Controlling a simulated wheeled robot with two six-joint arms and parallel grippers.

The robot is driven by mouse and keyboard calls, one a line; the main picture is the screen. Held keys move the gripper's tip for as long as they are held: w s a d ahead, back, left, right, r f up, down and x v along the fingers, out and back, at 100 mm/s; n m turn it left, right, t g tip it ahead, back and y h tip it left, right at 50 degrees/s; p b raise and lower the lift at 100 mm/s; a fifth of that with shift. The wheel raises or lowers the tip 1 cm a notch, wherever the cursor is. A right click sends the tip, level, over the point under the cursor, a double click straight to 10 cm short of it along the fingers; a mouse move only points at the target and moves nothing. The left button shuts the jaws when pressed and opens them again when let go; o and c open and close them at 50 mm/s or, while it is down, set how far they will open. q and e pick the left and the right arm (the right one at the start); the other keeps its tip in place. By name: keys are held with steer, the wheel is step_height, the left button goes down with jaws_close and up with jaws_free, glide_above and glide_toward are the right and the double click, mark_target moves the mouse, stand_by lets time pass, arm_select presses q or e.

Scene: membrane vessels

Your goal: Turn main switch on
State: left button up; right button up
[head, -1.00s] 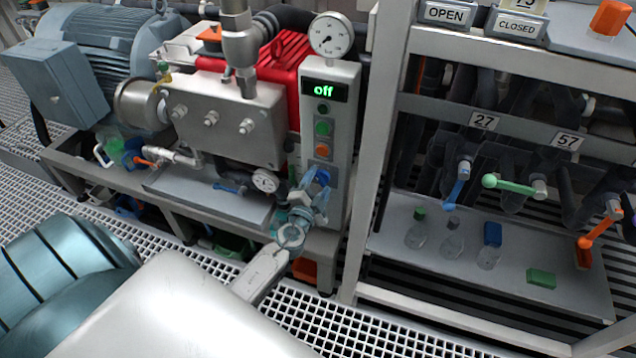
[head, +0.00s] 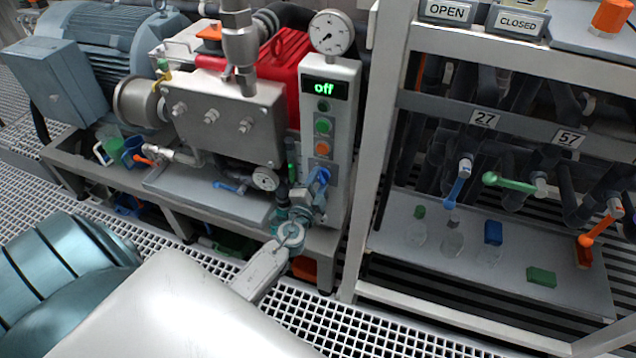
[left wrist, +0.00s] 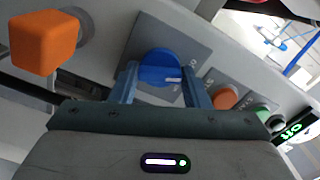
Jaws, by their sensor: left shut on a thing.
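The main switch (head: 325,175) is a blue round knob on a grey plate, low on the upright control panel (head: 343,125). In the left wrist view the blue knob (left wrist: 158,68) shows a small white mark at its right side. My left gripper (head: 313,187) reaches the panel from below and is shut on the knob. In the left wrist view its fingers (left wrist: 158,84) stand at either side of the knob and partly hide it. The display (head: 324,88) above reads "off" in green. My right gripper is not in view.
A green button (head: 323,126) and an orange button (head: 322,149) sit above the switch. A gauge (head: 331,32) tops the panel. An orange block-shaped handle (left wrist: 44,42) shows in the left wrist view. A white frame post (head: 371,150) stands right of the panel.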

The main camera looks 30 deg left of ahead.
arm_select(q)
steer(key=m, duration=0.2)
steer(key=shift+m, duration=0.3)
steer(key=m, duration=0.2)
steer(key=shift+m, duration=0.3)
steer(key=m, duration=0.3)
steer(key=shift+m, duration=1)
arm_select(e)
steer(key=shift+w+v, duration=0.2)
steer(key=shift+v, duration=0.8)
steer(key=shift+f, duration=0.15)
arm_select(q)
steer(key=shift+f, duration=0.1)
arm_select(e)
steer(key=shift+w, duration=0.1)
arm_select(q)
steer(key=o, duration=1)
